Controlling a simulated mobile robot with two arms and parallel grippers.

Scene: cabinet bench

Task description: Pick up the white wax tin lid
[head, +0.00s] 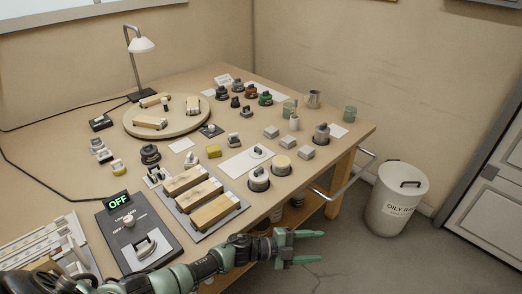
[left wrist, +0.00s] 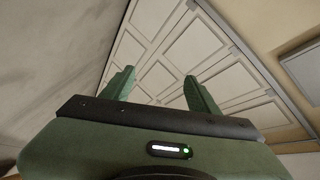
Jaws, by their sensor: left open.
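A white lid with a dark handle (head: 258,152) lies on a white sheet (head: 235,168) on the bench; it looks like the wax tin lid. Beside it, nearer the bench edge, stand a tin with a pale yellow top (head: 281,164) and a tin topped by a handled lid (head: 259,180). My left gripper (head: 318,247) is open and empty, off the bench's edge above the floor, well apart from the lid. In the left wrist view its open fingers (left wrist: 160,84) face a pale panelled door, with nothing between them. My right gripper is out of view.
Wooden blocks on a grey tray (head: 178,207) and a box reading OFF (head: 138,237) lie on the near bench. Small grey blocks (head: 306,153) and a handled grey tin (head: 321,134) are further right. A rail (head: 346,181) juts from the bench edge. A white bin (head: 396,200) stands on the floor.

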